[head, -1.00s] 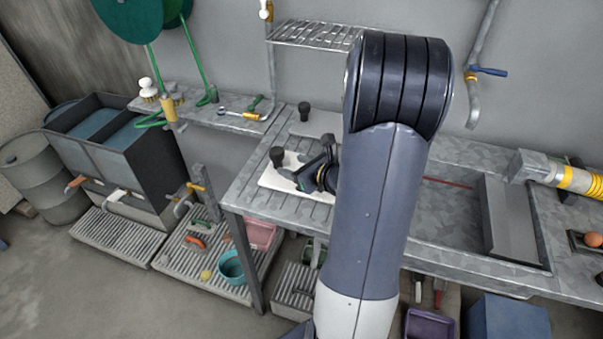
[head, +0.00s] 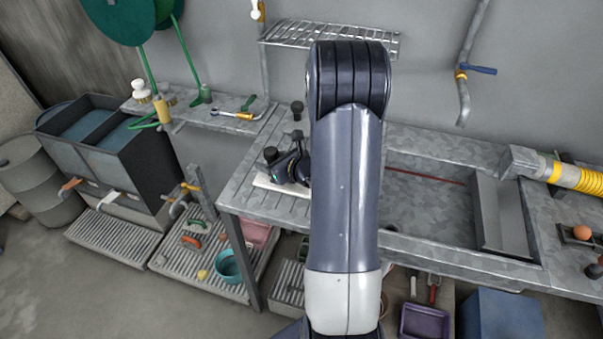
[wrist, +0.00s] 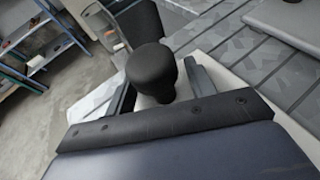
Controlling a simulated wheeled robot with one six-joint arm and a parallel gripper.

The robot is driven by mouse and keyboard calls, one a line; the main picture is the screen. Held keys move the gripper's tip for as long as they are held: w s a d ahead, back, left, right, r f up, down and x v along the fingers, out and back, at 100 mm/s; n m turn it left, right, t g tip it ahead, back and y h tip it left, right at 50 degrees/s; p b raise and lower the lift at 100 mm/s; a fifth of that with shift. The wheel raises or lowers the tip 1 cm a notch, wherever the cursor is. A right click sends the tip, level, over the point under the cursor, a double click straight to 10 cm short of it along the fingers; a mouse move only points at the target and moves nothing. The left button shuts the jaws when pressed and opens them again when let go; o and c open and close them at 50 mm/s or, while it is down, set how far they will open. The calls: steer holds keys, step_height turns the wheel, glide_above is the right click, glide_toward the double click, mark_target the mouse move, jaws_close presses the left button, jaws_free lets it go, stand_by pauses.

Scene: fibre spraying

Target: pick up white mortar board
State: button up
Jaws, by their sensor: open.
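The white mortar board (head: 262,183) lies flat on the grey metal bench, mostly hidden behind my arm and gripper in the head view. Its black knob handle (head: 271,154) stands up at its left end. My gripper (head: 284,168) is low over the board, close beside the knob. In the wrist view the round black knob (wrist: 152,68) is upright, with one finger of my gripper (wrist: 160,88) on either side of it. The jaws are open. I cannot tell whether a finger touches the knob. A pale part of the board (wrist: 228,78) shows right of it.
A second black knob (head: 297,109) stands behind on the bench (head: 240,187); a grey plate (wrist: 290,22) shows at upper right in the wrist view. A wire rack (head: 330,37) hangs on the wall. A sink (head: 430,205) lies right of my arm.

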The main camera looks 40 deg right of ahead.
jaws_close()
stand_by(0.4)
steer(key=shift+r, duration=0.1)
